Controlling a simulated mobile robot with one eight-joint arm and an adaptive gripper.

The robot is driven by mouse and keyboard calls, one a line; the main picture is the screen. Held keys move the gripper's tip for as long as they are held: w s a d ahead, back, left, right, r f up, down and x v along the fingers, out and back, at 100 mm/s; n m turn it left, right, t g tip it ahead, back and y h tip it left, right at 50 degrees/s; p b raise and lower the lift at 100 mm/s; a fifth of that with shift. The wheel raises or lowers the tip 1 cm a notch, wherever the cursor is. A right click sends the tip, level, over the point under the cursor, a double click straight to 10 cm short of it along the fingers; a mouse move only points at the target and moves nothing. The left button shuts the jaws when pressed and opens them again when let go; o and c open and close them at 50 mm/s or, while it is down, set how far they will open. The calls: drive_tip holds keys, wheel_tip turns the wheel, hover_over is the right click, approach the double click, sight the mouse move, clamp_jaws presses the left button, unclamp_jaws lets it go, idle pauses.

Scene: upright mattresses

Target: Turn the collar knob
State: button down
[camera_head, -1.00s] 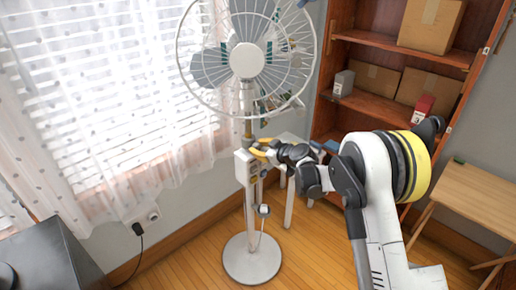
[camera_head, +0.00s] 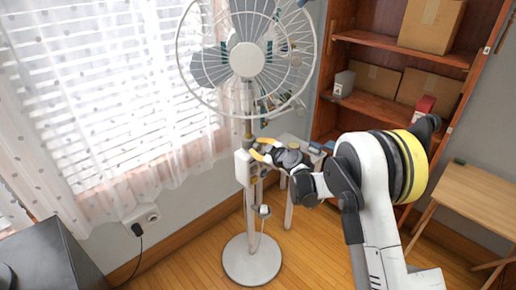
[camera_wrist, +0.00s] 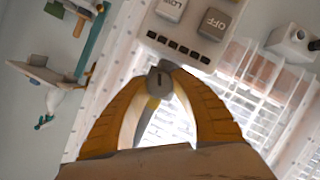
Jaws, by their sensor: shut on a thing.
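The white standing fan (camera_head: 248,60) stands upright by the window. Its control box (camera_head: 243,166) is on the pole below the fan head, and its LOW and OFF buttons show at the top of the wrist view (camera_wrist: 190,15). My gripper (camera_head: 257,149) reaches the pole from the right, beside the box's top. In the wrist view its two yellow fingers (camera_wrist: 160,80) curve inward and are shut on a small grey collar knob (camera_wrist: 158,75) between their tips. In the head view the knob is too small and covered to make out.
A wooden shelf (camera_head: 395,48) with cardboard boxes stands behind at the right. A small white table (camera_head: 290,180) is behind the pole. A wooden desk (camera_head: 475,195) is at the far right. A dark cabinet (camera_head: 50,262) is at the lower left. The floor around the fan base (camera_head: 252,262) is clear.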

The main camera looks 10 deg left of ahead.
drive_tip(key=c, duration=1.1)
unclamp_jaws()
drive_tip(key=m+g+y+p, duration=0.1)
drive_tip(key=m+g, duration=0.1)
drive_tip(key=m, duration=0.2)
drive_tip(key=shift+w+d, duration=0.1)
drive_tip(key=shift+w, duration=0.05)
drive_tip(key=s+d+r+m+t, duration=0.2)
drive_tip(key=d+r, duration=0.3)
drive_tip(key=d, duration=0.3)
drive_tip(key=s+d+r+m+t+p, duration=0.1)
drive_tip(key=s+d+r+m+t, duration=0.1)
drive_tip(key=d+r, duration=0.4)
drive_tip(key=s+d+r+m+t+p, duration=0.1)
drive_tip(key=s+d+r+t, duration=0.3)
drive_tip(key=d, duration=0.6)
drive_tip(key=shift+s+r+m+y, duration=0.15)
drive_tip(key=shift+s+r+m, duration=0.05)
drive_tip(key=shift+r, duration=0.25)
drive_tip(key=shift+s+r+m+y, duration=0.15)
drive_tip(key=shift+s+r+m, duration=0.05)
drive_tip(key=shift+r, duration=0.2)
drive_tip(key=shift+o, duration=0.2)
drive_tip(key=shift+a+f, duration=0.1)
